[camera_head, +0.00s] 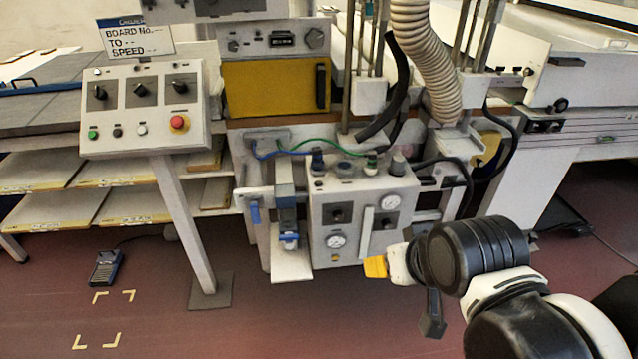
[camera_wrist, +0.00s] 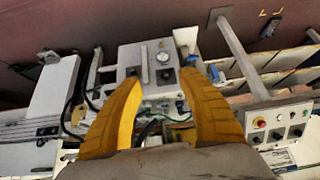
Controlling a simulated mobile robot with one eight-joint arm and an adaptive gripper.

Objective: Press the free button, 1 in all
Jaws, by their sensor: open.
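The sloped control panel (camera_head: 145,106) stands on a post at the left. Its lower row has a green button (camera_head: 93,134), a black button (camera_head: 117,132), a white button (camera_head: 142,129) and a red mushroom button (camera_head: 179,122) on a yellow collar. Three black knobs sit above them. I cannot tell which button is called free. The panel also shows at the lower right of the wrist view (camera_wrist: 283,117). My gripper (camera_head: 376,267) is at the lower right, well away from the panel. In the wrist view its yellow fingers (camera_wrist: 158,84) are apart and empty.
A grey box with gauges (camera_head: 361,203), hoses and valves stands just beyond my gripper, between it and the panel side. The panel's post (camera_head: 185,215) rises from a floor plate. Open floor lies in front.

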